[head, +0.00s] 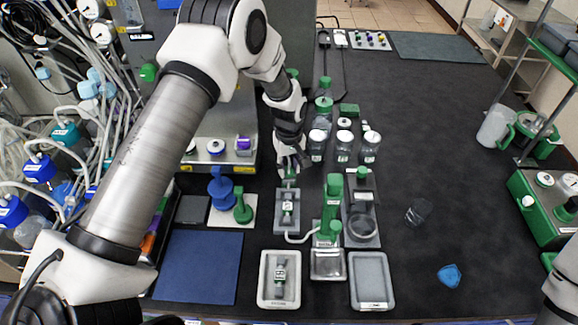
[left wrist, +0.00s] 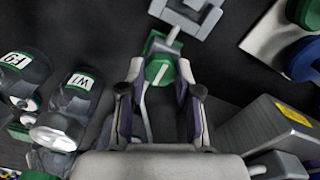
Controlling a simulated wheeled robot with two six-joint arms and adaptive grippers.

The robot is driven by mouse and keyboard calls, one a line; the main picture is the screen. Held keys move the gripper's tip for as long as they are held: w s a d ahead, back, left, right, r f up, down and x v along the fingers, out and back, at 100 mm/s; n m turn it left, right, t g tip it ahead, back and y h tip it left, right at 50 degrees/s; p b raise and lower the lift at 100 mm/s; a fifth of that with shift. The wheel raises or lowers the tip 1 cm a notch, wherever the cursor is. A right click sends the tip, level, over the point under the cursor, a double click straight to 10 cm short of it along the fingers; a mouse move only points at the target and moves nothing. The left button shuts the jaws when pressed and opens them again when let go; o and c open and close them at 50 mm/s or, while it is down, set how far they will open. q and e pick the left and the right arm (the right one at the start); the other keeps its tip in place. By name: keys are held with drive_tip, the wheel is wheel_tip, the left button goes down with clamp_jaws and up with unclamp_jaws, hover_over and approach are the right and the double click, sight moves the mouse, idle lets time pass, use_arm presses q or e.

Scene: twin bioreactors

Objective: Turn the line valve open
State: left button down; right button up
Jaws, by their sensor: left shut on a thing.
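The line valve shows in the left wrist view as a round green knob (left wrist: 158,70) with a pale bar or groove across it. A pale stem runs from it to a grey bracket (left wrist: 190,17). My left gripper (left wrist: 160,76) has one finger on each side of the knob and is shut on it. In the head view the left gripper (head: 289,168) points down at the back end of a small grey plate (head: 287,222), and its fingers mostly hide the knob. How far the valve is turned cannot be told. My right gripper is out of view.
Bottles with white lids (head: 343,146) stand just right of the gripper. A green upright device (head: 331,205) stands in front on the right. A grey tray (head: 263,300) and a blue mat (head: 197,267) lie nearer. The dark bench at right is mostly clear around a blue piece (head: 450,276).

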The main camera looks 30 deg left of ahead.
sight(289, 170)
use_arm(q)
drive_tip(key=shift+s+f, duration=0.15)
drive_tip(key=c, duration=0.9)
unclamp_jaws()
drive_tip(key=shift+o, duration=0.5)
wheel_tip(289, 170, up, 12)
drive_tip(key=shift+w, duration=0.2)
